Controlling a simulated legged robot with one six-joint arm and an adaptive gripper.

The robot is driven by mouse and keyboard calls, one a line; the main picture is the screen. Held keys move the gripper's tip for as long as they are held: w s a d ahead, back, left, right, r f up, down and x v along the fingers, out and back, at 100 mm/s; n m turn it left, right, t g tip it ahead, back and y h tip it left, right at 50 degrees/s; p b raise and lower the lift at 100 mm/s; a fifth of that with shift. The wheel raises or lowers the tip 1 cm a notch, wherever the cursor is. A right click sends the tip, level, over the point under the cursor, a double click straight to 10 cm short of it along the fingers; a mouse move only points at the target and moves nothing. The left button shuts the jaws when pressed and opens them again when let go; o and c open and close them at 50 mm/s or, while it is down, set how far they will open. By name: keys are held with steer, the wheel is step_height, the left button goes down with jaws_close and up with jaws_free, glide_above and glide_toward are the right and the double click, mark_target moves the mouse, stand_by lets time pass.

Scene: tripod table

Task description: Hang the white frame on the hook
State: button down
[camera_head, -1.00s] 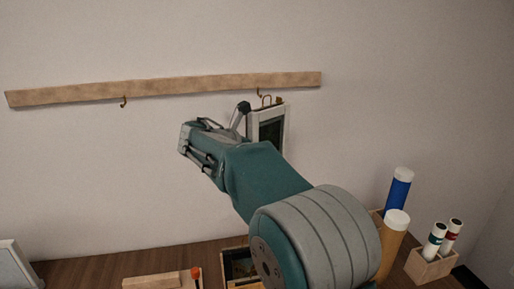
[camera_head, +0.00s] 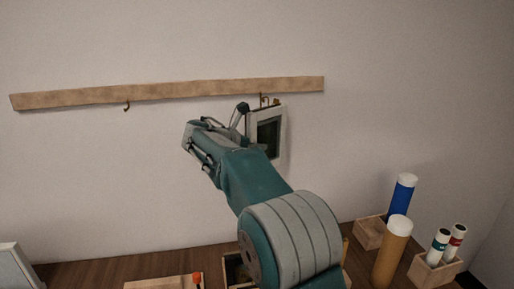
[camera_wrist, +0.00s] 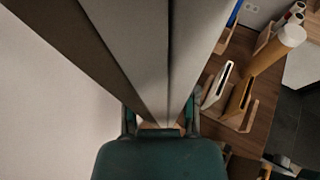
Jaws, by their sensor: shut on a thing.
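The white frame (camera_head: 282,128) with a dark inner panel is upright against or close to the wall, under the right end of the wooden rail (camera_head: 190,91). My gripper (camera_head: 245,112) is shut on its left side. A brass hook (camera_head: 262,99) on the rail is right at the frame's top edge, where a small brass loop also shows. I cannot tell whether the loop is on the hook. Another brass hook (camera_head: 127,106) on the left part of the rail is empty. In the wrist view, pale and brown surfaces fill the space beyond my gripper (camera_wrist: 160,127).
A blue tube (camera_head: 402,194), a tan tube (camera_head: 392,255) and a wooden box (camera_head: 436,271) with white-capped tubes stand at the right of the table (camera_head: 85,272). A wooden block lies at the front. A pale panel (camera_head: 14,268) stands at the far left.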

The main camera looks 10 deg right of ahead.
steer(key=shift+w+f, duration=0.25)
steer(key=shift+w, duration=0.5)
steer(key=shift+w+f, duration=0.25)
steer(key=shift+w, duration=0.5)
steer(key=shift+c, duration=1.6)
jaws_free()
